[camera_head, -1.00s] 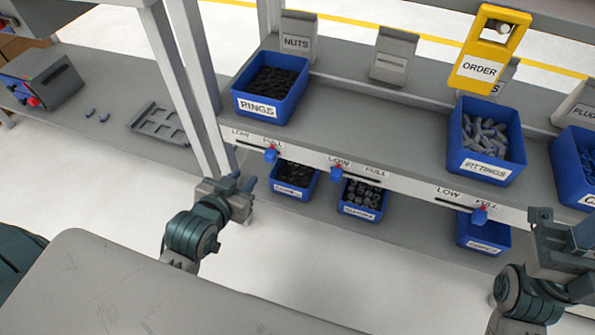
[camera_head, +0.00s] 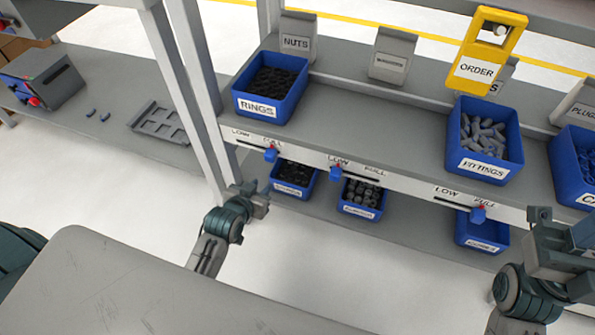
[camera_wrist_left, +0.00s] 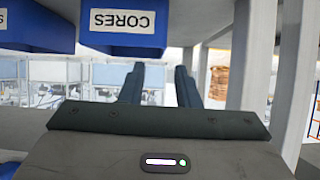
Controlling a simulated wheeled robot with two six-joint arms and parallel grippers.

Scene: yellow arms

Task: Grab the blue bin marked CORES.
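The blue bin marked CORES (camera_wrist_left: 125,22) shows at the top of the left wrist view, its label upside down. In the head view its label cannot be read for certain; the left bin (camera_head: 291,188) on the lower shelf, nearest my left gripper, appears to be it. My left gripper (camera_head: 257,190) is just left of that bin, apart from it. In the left wrist view its two fingers (camera_wrist_left: 160,84) are spread with nothing between them. My right gripper (camera_head: 568,232) is at the right edge, its fingers not clear.
Another blue bin (camera_wrist_left: 38,25) is beside CORES in the left wrist view. On the lower shelf stand a middle bin (camera_head: 358,210) and a right bin (camera_head: 482,240). The upper shelf holds RINGS (camera_head: 268,108) and FITTINGS (camera_head: 484,166). A shelf post (camera_head: 196,90) rises behind my left gripper.

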